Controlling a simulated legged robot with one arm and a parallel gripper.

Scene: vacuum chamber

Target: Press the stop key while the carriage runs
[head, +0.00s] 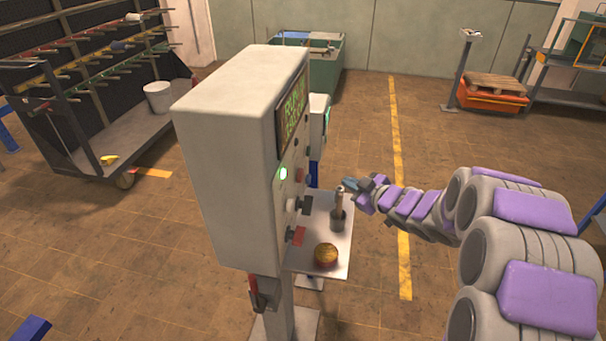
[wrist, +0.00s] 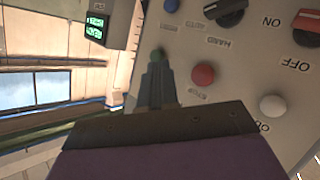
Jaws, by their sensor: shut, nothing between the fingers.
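The control box (head: 225,160) stands on a post, its panel turned to the right and seen edge-on in the head view. A green lamp (head: 283,173) is lit on it. I cannot make out the carriage.
A black knob (wrist: 231,11) and a red knob (wrist: 308,26) sit on the panel. A small shelf (head: 337,252) below bears a brown round object (head: 326,254) and a grey cup (head: 338,221).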

